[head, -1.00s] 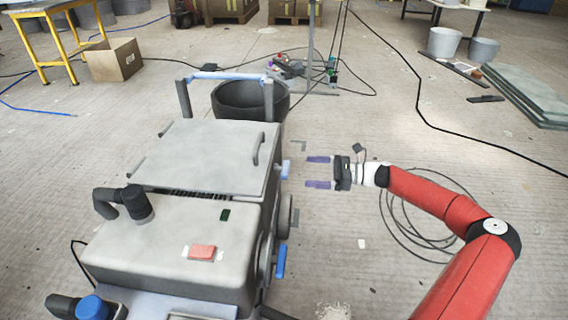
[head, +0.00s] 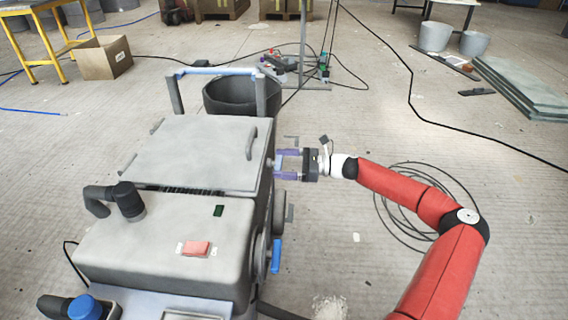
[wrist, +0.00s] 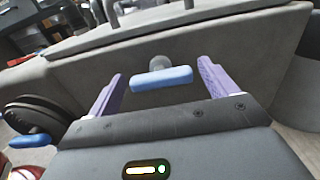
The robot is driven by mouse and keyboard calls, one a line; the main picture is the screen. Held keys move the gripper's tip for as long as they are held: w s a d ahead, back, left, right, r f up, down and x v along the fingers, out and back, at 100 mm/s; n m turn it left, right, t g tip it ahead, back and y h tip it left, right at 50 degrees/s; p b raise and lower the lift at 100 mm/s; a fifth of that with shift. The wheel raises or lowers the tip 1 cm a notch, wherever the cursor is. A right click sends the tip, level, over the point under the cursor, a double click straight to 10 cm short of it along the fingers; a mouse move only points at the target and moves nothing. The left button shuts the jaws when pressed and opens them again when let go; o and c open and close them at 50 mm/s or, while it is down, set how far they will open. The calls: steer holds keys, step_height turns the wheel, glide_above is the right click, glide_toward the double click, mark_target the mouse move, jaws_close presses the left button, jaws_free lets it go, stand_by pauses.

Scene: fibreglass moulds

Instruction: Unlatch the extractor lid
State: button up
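The grey extractor (head: 150,240) stands at left in the head view, with its flat lid (head: 195,150) down on top. A blue latch handle (head: 278,161) juts from its right side below the lid. In the wrist view this latch (wrist: 162,79) lies crosswise on a round grey stub. My gripper (head: 286,163) is open at that side. Its two purple fingers stand on either side of the latch in the wrist view, with visible gaps. I cannot tell whether the fingertips touch the wall.
A second blue handle (head: 277,255) sits lower on the same side. A black bin (head: 240,97) stands behind the extractor. A dark coiled cable (head: 400,225) lies on the floor under my arm. Floor to the right is mostly clear.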

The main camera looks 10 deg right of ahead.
steer(key=c, duration=0.8)
steer(key=shift+n, duration=0.4)
steer(key=n+b, duration=0.1)
steer(key=n, duration=0.4)
steer(key=n+b, duration=0.2)
steer(key=n, duration=0.4)
steer(key=n+b, duration=0.1)
steer(key=n, duration=0.5)
steer(key=shift+s+f+b, duration=0.2)
steer(key=shift+f+b, duration=0.1)
steer(key=shift+b, duration=0.1)
steer(key=o, duration=1)
